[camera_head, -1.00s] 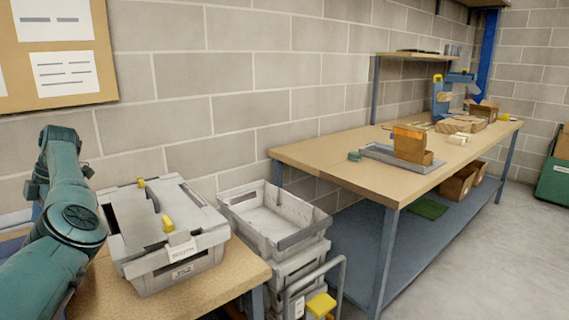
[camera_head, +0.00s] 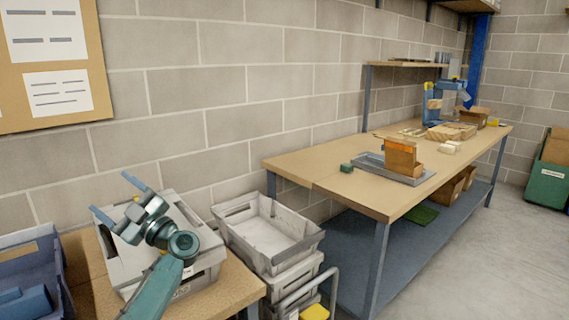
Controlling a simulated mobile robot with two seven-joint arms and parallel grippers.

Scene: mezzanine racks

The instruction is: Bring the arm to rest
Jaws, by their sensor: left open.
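My left arm comes in from the bottom left. Its gripper (camera_head: 118,200) is open and empty, with its two blue-grey fingers spread apart and pointing up and left. It shows in front of the lidded grey crate (camera_head: 203,236), hiding much of its lid and front. Whether the gripper touches the crate I cannot tell. The crate stands on a small wooden table (camera_head: 232,289). My right gripper is not in view.
Open grey crates (camera_head: 262,232) are stacked right of the small table, beside a trolley with a yellow part (camera_head: 314,312). A blue bin (camera_head: 28,262) is at left. A long workbench (camera_head: 320,166) holds a tray (camera_head: 412,180) and cardboard boxes (camera_head: 401,158).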

